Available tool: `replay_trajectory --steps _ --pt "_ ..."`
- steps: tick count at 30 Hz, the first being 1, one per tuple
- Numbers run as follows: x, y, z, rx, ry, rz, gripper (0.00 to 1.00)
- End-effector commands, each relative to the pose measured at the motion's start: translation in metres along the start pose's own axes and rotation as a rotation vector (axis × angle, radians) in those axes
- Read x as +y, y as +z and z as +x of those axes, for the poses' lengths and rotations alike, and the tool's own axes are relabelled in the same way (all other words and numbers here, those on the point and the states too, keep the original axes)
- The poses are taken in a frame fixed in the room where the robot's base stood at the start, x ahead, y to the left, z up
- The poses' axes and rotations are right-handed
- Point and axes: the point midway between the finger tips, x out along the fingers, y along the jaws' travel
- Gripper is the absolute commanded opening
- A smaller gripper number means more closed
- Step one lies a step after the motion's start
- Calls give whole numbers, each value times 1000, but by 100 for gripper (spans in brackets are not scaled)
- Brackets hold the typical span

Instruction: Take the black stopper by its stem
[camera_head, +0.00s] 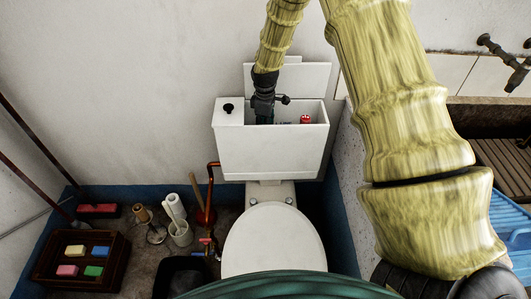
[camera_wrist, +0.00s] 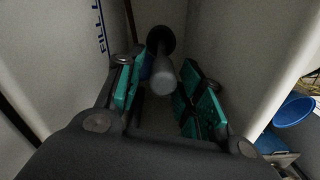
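The black stopper (camera_wrist: 160,37) shows in the wrist view as a dark round disc with a thick grey stem (camera_wrist: 164,78) pointing toward the camera. It is down inside the open white cistern (camera_head: 270,158). My gripper (camera_wrist: 161,85) is open, with a teal-padded finger on either side of the stem. I see gaps between the stem and both fingers; whether the fingertips reach fully alongside it is hard to tell. In the head view my gripper (camera_head: 264,112) enters the cistern from above, and the cistern's front wall hides its tips and the stopper.
A red-topped part (camera_head: 305,119) stands in the cistern, right of my gripper. A black knob (camera_head: 228,107) sits on the cistern's left top. The lid (camera_head: 308,76) leans behind. The closed toilet (camera_head: 274,242) is in front; a crate (camera_head: 70,281) with sponges is at left.

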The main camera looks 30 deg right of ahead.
Motion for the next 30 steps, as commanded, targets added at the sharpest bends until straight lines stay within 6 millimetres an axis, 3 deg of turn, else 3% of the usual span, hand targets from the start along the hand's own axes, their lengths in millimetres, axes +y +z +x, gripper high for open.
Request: replay_trajectory --steps 8,18,26,30 --pt "-1 2 15 -1 -2 0 37" --pt "-2 4 52 -1 0 0 37" --pt "-2 4 55 0 0 0 37" --pt "-2 4 55 0 0 0 12"
